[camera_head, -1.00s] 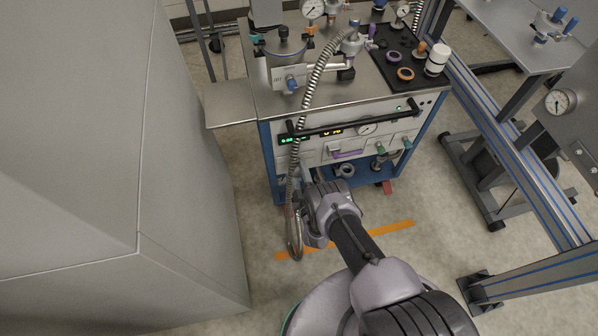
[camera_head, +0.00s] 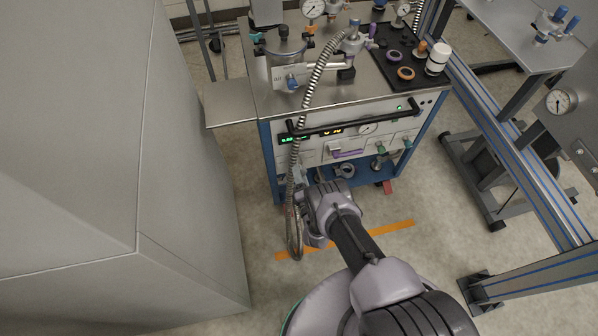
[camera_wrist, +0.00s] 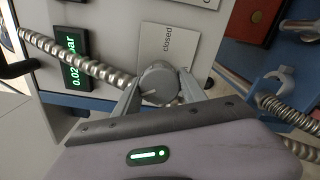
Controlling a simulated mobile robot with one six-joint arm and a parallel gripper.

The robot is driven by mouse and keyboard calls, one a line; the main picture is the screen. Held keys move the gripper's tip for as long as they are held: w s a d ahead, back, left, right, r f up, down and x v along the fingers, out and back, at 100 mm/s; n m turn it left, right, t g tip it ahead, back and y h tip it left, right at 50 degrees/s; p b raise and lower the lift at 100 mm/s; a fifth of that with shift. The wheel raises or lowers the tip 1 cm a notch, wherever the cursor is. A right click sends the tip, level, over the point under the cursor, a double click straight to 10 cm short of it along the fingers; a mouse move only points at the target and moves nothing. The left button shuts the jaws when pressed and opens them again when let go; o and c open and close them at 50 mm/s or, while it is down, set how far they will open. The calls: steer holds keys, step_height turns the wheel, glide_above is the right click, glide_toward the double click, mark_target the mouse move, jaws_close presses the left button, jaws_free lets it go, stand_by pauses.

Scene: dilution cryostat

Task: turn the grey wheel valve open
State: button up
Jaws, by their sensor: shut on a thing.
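The grey wheel valve (camera_wrist: 160,84) is a round grey knob in the wrist view, on the cart's front panel. A white label reading "closed" (camera_wrist: 168,50) is beside it. My gripper (camera_wrist: 160,92) has its two fingers on either side of the wheel, shut on it. In the head view my gripper (camera_head: 312,190) reaches the lower left of the cart front. The wheel itself is hidden there behind my arm.
A ribbed metal hose (camera_head: 296,190) hangs down the cart front close by my gripper, and it crosses the wrist view (camera_wrist: 75,58) too. A black handle bar (camera_head: 350,124) runs above. A large grey cabinet (camera_head: 190,200) stands at left.

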steer(key=n, duration=0.5)
steer(key=shift+w+r+n, duration=0.15)
steer(key=shift+n, duration=0.15)
steer(key=n+b, duration=0.1)
steer(key=n, duration=0.4)
steer(key=shift+n, duration=0.6)
steer(key=o, duration=1.4)
steer(key=shift+c, duration=0.2)
